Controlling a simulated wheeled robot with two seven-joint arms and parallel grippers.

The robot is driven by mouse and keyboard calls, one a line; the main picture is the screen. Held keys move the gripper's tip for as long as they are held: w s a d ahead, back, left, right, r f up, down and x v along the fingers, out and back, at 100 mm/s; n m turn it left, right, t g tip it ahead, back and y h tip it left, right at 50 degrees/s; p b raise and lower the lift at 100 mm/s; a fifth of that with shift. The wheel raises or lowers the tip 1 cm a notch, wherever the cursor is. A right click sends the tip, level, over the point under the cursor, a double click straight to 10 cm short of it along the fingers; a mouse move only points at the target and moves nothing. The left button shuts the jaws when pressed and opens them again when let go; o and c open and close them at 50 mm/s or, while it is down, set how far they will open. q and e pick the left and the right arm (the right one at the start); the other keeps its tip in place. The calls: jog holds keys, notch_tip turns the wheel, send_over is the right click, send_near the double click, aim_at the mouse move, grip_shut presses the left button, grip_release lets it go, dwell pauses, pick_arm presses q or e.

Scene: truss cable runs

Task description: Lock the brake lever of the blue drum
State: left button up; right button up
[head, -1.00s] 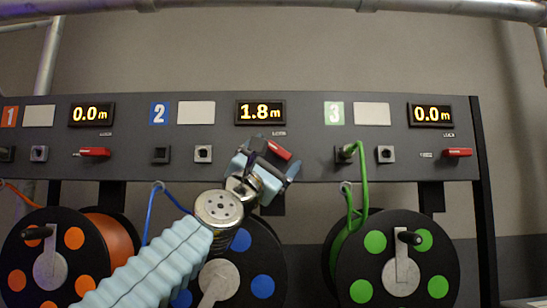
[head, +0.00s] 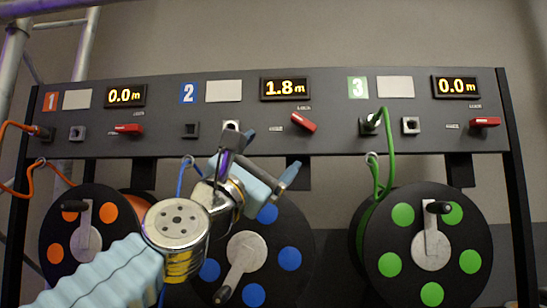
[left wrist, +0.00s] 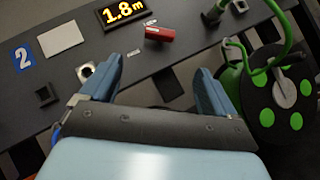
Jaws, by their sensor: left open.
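The blue drum (head: 290,258) hangs under panel section 2, partly hidden behind my left arm. Its red brake lever (head: 303,122) is on the panel below the 1.8 m display. The lever is tilted, its right end lower, with a small LOCK label (head: 304,107) above it. My left gripper (head: 268,157) is open and empty, below and left of the lever, apart from it. In the left wrist view the lever (left wrist: 160,34) lies beyond the open fingers (left wrist: 158,68), with nothing between them. My right gripper is not in view.
The orange drum (head: 108,212) with its red lever (head: 129,128) is at left. The green drum (head: 402,214) with its lever (head: 485,122) is at right; both levers are about level. A green cable (head: 386,165) is plugged in right of the blue drum's lever. A blue cable (head: 183,178) hangs behind my arm.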

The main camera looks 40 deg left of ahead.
pick_arm(q)
jog(key=m+h+p, duration=0.3)
jog(key=m+h, duration=0.5)
jog(key=h, duration=0.3)
send_near(301, 126)
jog(key=shift+t, duration=0.3)
jog(key=p+x, duration=0.3)
jog(key=x, duration=0.1)
jog(key=p+x, duration=0.3)
jog(key=shift+w+d+r, duration=0.2)
jog(key=shift+d+r, duration=0.05)
jog(key=shift+d, duration=0.05)
jog(key=shift+w+d+r+p, duration=0.15)
jog(key=shift+w+p, duration=0.1)
jog(key=shift+p, duration=0.1)
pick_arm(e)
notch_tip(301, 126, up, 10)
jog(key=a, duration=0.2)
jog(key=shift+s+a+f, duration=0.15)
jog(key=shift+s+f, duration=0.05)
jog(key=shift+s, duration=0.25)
pick_arm(q)
jog(key=c, duration=1.1)
jog(key=shift+o, duration=0.2)
